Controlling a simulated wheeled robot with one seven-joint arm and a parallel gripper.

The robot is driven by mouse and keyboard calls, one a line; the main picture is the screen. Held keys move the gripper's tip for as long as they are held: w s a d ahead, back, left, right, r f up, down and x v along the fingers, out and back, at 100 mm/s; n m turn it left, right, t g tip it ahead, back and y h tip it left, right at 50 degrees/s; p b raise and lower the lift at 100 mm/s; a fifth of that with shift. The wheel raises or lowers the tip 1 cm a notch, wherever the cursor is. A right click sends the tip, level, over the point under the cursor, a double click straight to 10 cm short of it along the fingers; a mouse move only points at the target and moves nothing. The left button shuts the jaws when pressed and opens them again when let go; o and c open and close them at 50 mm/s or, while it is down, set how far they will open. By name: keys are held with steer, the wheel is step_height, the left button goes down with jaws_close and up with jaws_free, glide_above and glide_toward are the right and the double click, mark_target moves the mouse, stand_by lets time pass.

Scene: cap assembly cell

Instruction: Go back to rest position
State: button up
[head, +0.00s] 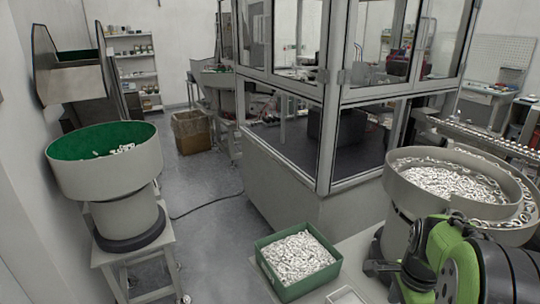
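Part of my arm, green and black, shows at the lower right corner of the head view, in front of a round metal feeder bowl (400,165) full of small pale parts.
A green bin (268,278) of pale parts sits on a light table (352,252). A green-lined bowl (70,180) stands on a stand at left. A glass-walled machine (285,185) fills the centre. A cardboard box (191,134) is behind. Grey floor (205,235) is open between, crossed by a cable.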

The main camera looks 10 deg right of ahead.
steer(key=s+a+r+n+t+p, duration=0.1)
steer(key=s+a+r+n+t, duration=0.1)
steer(key=s+a+r+n, duration=0.3)
steer(key=s+a+r+n+t+p, duration=0.2)
steer(key=s+a+r+n, duration=0.4)
steer(key=a+n, duration=0.7)
steer(key=r+n+t, duration=0.1)
steer(key=r+n, duration=0.1)
steer(key=shift+s+a+n, duration=0.2)
steer(key=shift+s+n, duration=0.05)
steer(key=shift+n, duration=0.05)
